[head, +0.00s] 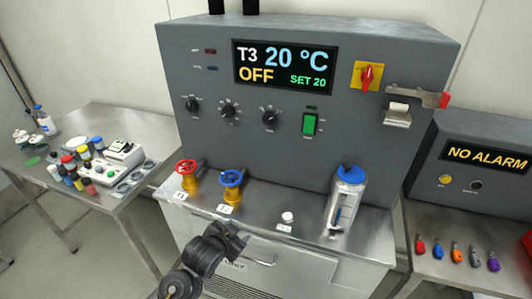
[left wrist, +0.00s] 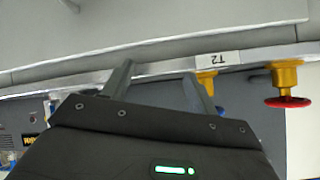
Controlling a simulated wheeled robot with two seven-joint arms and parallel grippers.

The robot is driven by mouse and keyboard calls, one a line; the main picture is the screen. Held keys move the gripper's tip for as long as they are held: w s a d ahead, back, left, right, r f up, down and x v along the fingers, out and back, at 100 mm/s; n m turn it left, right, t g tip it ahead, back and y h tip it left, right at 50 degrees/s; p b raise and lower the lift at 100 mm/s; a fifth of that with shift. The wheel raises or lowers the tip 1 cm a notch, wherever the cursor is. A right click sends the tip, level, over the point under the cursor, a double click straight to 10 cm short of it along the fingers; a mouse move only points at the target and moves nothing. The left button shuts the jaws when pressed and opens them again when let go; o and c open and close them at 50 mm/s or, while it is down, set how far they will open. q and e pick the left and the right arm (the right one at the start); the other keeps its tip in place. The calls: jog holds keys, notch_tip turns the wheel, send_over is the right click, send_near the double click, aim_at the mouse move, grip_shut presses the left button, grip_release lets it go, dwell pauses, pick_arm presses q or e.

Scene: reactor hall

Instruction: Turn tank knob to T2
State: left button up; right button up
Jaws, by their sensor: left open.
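The grey control cabinet has three black knobs: left (head: 192,104), middle (head: 228,110) and right (head: 269,118). Their lettering is too small to read, so I cannot tell which one is the tank knob. The display (head: 285,66) reads T3, 20 °C, OFF, SET 20. My left gripper (head: 238,236) is open and empty, in front of the bench edge, below the knobs and apart from them. In the left wrist view, which is upside down, its two fingers (left wrist: 160,78) are spread with nothing between them. My right gripper is not in view.
A red-wheeled valve (head: 188,172) and a blue-wheeled valve (head: 232,184) stand on the ledge below the knobs. The T2 label (left wrist: 217,58) is near my left fingers in the wrist view. A blue-capped bottle (head: 346,196) stands right. A green switch (head: 310,123) is beside the knobs.

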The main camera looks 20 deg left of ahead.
pick_arm(q)
jog(key=w+r+m+t, duration=0.25)
jog(key=w+r, duration=0.45)
jog(key=r, duration=0.4)
jog(key=m+t+h+p, duration=0.1)
jog(key=m+t+h, duration=0.1)
jog(key=t, duration=0.3)
send_near(267, 120)
jog(key=shift+g, duration=0.25)
jog(key=w+p, duration=0.1)
jog(key=w, duration=0.1)
jog(key=w+d+p, duration=0.1)
jog(key=w, duration=0.2)
jog(key=w+p, duration=0.1)
jog(key=w, duration=0.1)
jog(key=shift+w+d+r, duration=0.15)
jog(key=shift+w+r, duration=0.05)
jog(key=shift+r, duration=0.2)
jog(key=shift+w+d+f, duration=0.1)
jog(key=shift+w+f, duration=0.05)
jog(key=shift+w, duration=0.45)
jog(key=shift+c, duration=0.2)
jog(key=c, duration=0.9)
jog(key=shift+n, duration=0.25)
jog(key=shift+c, duration=0.2)
